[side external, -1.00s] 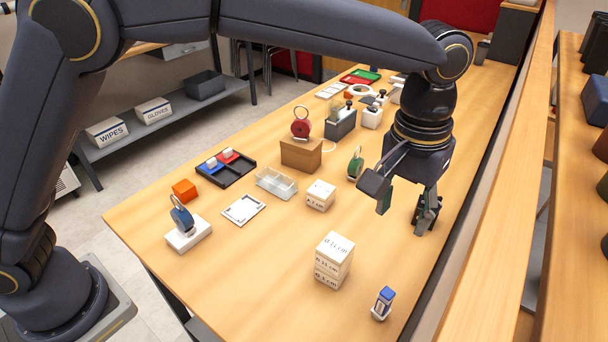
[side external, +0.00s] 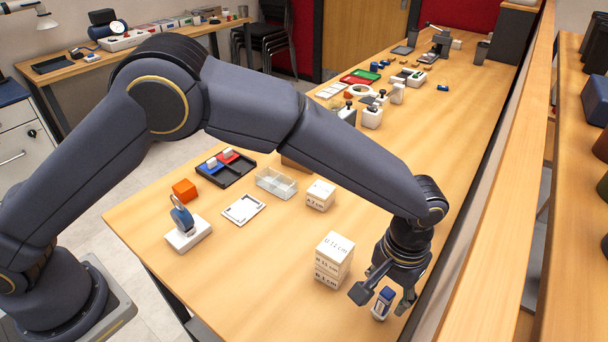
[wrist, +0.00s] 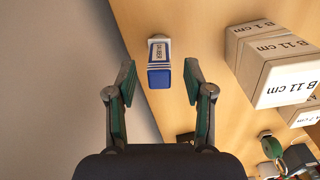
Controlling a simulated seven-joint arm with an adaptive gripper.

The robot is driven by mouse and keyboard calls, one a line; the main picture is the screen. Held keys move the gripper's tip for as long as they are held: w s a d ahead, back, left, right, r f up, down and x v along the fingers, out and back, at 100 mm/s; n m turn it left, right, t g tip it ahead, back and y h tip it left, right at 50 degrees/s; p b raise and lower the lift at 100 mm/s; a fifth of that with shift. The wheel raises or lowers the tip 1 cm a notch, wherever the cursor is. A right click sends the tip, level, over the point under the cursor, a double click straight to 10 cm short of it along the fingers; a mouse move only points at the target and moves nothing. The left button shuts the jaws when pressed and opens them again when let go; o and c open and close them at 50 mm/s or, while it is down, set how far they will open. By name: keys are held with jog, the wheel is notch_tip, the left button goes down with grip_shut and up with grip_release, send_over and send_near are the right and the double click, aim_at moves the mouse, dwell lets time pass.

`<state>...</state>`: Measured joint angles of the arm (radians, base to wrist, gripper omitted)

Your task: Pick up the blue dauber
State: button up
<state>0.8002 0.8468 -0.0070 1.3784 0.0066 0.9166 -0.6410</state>
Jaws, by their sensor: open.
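The blue dauber (side external: 380,308) stands upright near the front edge of the table, with a blue body, a white label and a pale base. In the wrist view the dauber (wrist: 159,62) shows its label and its blue top, centred in the gap between my fingers. My gripper (side external: 383,297) is open and points down at the dauber, with one finger to each side of it. The wrist view also shows my gripper (wrist: 160,80) with its green pads apart. I see no pad touching the dauber.
A stack of white labelled blocks (side external: 333,260) stands close by, left of my gripper in the side view. A smaller white block (side external: 320,195) and a blue-handled item on a white base (side external: 186,236) stand farther left. A wooden ledge (side external: 480,230) runs along the right.

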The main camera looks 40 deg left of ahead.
aim_at(385, 301)
jog(key=shift+f, duration=1.55)
grip_shut()
jog(key=shift+r, duration=0.15)
